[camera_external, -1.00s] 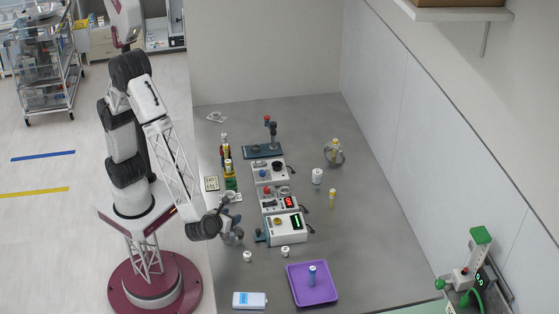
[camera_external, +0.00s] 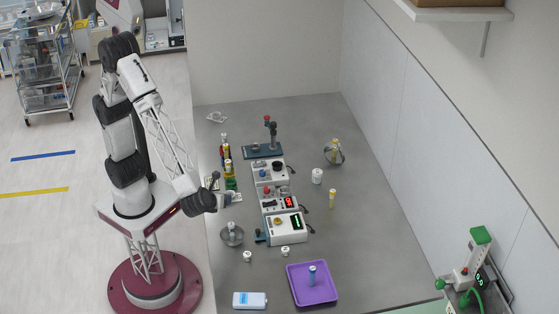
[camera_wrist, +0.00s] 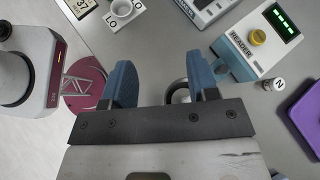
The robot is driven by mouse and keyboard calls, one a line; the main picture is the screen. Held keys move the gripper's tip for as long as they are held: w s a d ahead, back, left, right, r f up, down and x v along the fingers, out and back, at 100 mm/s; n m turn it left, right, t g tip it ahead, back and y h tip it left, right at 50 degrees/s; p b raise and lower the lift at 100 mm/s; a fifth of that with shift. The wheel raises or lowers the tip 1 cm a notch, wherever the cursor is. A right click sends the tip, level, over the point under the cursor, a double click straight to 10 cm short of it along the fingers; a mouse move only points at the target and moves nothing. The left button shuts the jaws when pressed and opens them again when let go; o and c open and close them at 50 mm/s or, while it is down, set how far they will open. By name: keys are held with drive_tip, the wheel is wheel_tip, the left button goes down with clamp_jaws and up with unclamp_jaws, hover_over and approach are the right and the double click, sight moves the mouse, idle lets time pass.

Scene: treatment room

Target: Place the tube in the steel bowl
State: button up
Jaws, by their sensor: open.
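The steel bowl (camera_external: 232,238) stands on the grey bench, left of the reader. A small pale, upright thing (camera_external: 231,227) shows inside it; it looks like a tube, but is too small to be sure. My gripper (camera_external: 217,186) is above and behind the bowl, apart from it. In the wrist view my gripper (camera_wrist: 162,80) has its blue fingers spread wide with nothing held between them. A curved metal rim, apparently the bowl (camera_wrist: 174,91), shows beside the right finger, mostly hidden by my gripper. Another tube (camera_external: 312,273) stands on the purple tray, and a yellow-capped tube (camera_external: 332,198) stands on the bench.
The purple tray (camera_external: 327,297) lies at the front, with a blue-white box (camera_external: 250,300) to its left. The reader (camera_external: 287,229) and other devices line the bench middle. Small white pots (camera_external: 247,256) stand near the bowl. The bench's right side is mostly clear.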

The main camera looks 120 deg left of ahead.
drive_tip(key=s+r+n+t+h, duration=0.1)
drive_tip(key=s+r+n+h, duration=0.2)
drive_tip(key=s, duration=0.5)
drive_tip(key=s+d+r+n+t+h, duration=0.1)
drive_tip(key=s+r+n+h, duration=0.3)
drive_tip(key=s, duration=0.5)
drive_tip(key=s+d+r+n+t+h, duration=0.1)
drive_tip(key=s+r+n+t+h, duration=0.1)
drive_tip(key=s+r+n+h, duration=0.2)
drive_tip(key=s+r+n, duration=0.1)
drive_tip(key=s+n, duration=0.2)
drive_tip(key=s, duration=0.2)
drive_tip(key=shift+s+d+r, duration=0.2)
drive_tip(key=shift+d+r, duration=0.05)
drive_tip(key=shift+r, duration=0.05)
